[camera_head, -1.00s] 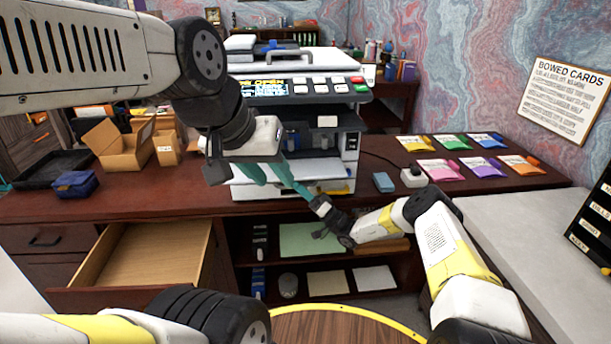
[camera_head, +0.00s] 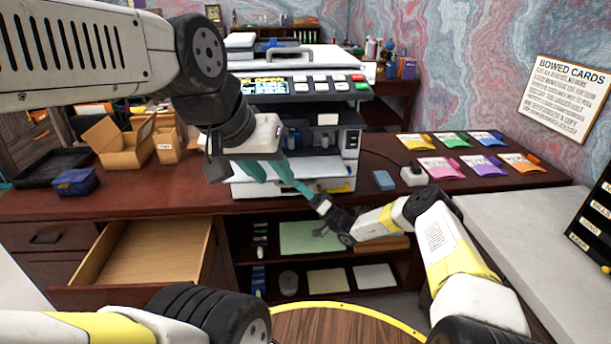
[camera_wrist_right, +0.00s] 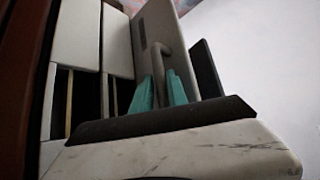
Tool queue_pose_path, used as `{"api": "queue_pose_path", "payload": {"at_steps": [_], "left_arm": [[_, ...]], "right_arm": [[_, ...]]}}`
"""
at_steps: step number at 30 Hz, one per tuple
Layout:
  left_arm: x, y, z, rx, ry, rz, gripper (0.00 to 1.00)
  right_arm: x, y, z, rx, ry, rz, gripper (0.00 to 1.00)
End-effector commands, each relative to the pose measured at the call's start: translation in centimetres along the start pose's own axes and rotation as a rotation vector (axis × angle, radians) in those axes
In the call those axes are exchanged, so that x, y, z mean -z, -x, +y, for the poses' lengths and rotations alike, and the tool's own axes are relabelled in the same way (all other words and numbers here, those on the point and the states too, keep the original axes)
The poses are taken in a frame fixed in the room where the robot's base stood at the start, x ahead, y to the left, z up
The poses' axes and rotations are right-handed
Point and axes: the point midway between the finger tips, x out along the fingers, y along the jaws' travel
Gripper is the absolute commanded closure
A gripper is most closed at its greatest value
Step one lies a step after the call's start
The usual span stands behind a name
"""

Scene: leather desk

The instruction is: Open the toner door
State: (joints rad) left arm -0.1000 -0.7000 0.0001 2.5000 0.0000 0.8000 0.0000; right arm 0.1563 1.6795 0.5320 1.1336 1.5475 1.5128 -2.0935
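The printer (camera_head: 300,62) stands on the desk; its screen (camera_head: 265,86) shows a word that reads "OPEN". Its front shows dark recesses (camera_head: 325,138) and a pale flat flap or tray below; I cannot tell which part is the toner door. My left gripper (camera_head: 272,176) is in front of the printer's left side, teal fingers apart, nothing seen between them. My right gripper (camera_head: 318,202) is low in front of the printer, partly overlapped. In the right wrist view its two teal fingers (camera_wrist_right: 162,85) stand apart beside a grey curved handle (camera_wrist_right: 168,55); contact is unclear.
An open drawer (camera_head: 150,254) sticks out at the left. Cardboard boxes (camera_head: 122,145) and a blue box (camera_head: 76,182) stand left of the printer. A small blue block (camera_head: 384,181), a white plug (camera_head: 413,177) and colored packets (camera_head: 440,168) lie to the right.

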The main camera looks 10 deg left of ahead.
Motion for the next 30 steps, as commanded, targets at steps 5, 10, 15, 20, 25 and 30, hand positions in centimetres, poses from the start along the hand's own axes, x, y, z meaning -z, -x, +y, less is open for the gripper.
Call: {"api": "queue_pose_path", "payload": {"at_steps": [5,10,15,20,25,30], "left_arm": [[0.0,0.0,0.0,0.0,0.0,0.0,0.64],[0.0,0.0,0.0,0.0,0.0,0.0,0.64],[0.0,0.0,0.0,0.0,0.0,0.0,0.64],[0.0,0.0,0.0,0.0,0.0,0.0,0.64],[0.0,0.0,0.0,0.0,0.0,0.0,0.64],[0.0,0.0,0.0,0.0,0.0,0.0,0.64]], "right_arm": [[0.1,2.7,0.1,-0.004,0.0,0.004,0.77],[0.1,5.6,0.1,-0.004,0.0,0.003,0.77],[0.0,7.3,0.1,-0.004,0.0,0.001,0.77],[0.0,7.7,0.1,-0.003,0.0,0.001,0.77],[0.0,7.7,0.1,-0.003,0.0,0.0,0.77],[0.0,7.7,0.1,-0.004,0.0,0.001,0.77]]}}
